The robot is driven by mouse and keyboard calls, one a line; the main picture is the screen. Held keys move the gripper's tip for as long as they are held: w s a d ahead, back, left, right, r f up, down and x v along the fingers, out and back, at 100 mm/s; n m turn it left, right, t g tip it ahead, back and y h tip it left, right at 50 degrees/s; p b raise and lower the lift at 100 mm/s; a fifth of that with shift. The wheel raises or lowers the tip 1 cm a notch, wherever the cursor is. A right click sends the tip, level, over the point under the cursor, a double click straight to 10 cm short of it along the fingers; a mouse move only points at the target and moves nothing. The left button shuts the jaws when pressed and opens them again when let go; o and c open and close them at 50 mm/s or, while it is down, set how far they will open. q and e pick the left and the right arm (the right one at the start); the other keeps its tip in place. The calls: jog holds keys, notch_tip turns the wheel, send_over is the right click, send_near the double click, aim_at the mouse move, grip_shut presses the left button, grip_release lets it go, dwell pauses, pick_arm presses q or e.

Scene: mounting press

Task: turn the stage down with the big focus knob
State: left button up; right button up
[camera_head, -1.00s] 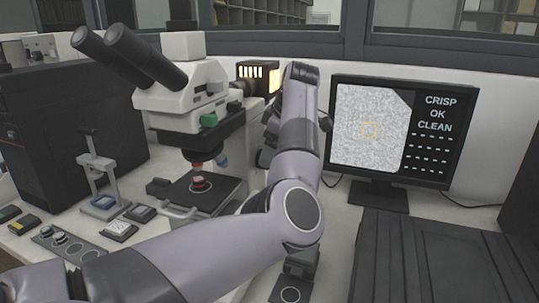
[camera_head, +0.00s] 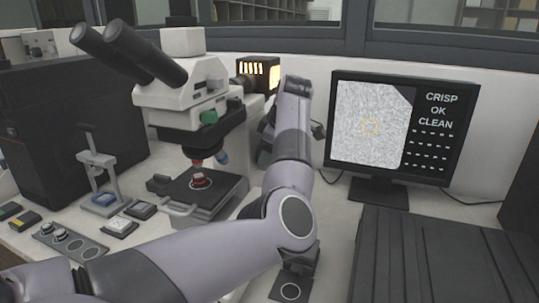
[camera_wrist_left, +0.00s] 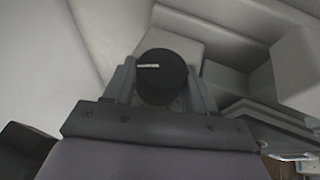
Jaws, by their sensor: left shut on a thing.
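The white microscope (camera_head: 188,97) stands left of centre in the head view, with black eyepieces. Its dark flat stage (camera_head: 222,194) carries a small red-sided round sample (camera_head: 200,180) under the objectives. The big focus knob (camera_wrist_left: 163,82) is a black round knob with a pale index line, seen end-on in the left wrist view. My left gripper (camera_wrist_left: 162,92) is shut on it, one finger on each side. In the head view my left arm hides the knob and most of the gripper at the microscope's right side.
A monitor (camera_head: 443,150) at the right shows a grey speckled image and the words CRISP, OK, CLEAN. A lit lamp housing (camera_head: 252,73) is behind the microscope. A small press stand (camera_head: 103,198) and small pads are at the left. A dark ribbed panel (camera_head: 425,255) lies front right.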

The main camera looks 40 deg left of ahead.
pick_arm(q)
jog(key=shift+s+d+f+n+t+y+b, duration=0.1)
jog(key=shift+f+n+t+y+b, duration=0.15)
jog(key=shift+t+b, duration=0.95)
jog(key=shift+s+f+n+t+y+b, duration=0.15)
jog(key=shift+f+t+y+b, duration=0.15)
jog(key=shift+b, duration=1.75)
jog(key=shift+t+b, duration=0.4)
jog(key=shift+b, duration=0.65)
jog(key=shift+r+t+y+b, duration=0.15)
jog(key=shift+t+y+b, duration=0.25)
jog(key=shift+b, duration=0.45)
jog(key=shift+r, duration=0.1)
jog(key=o, duration=1)
jog(key=shift+r, duration=0.1)
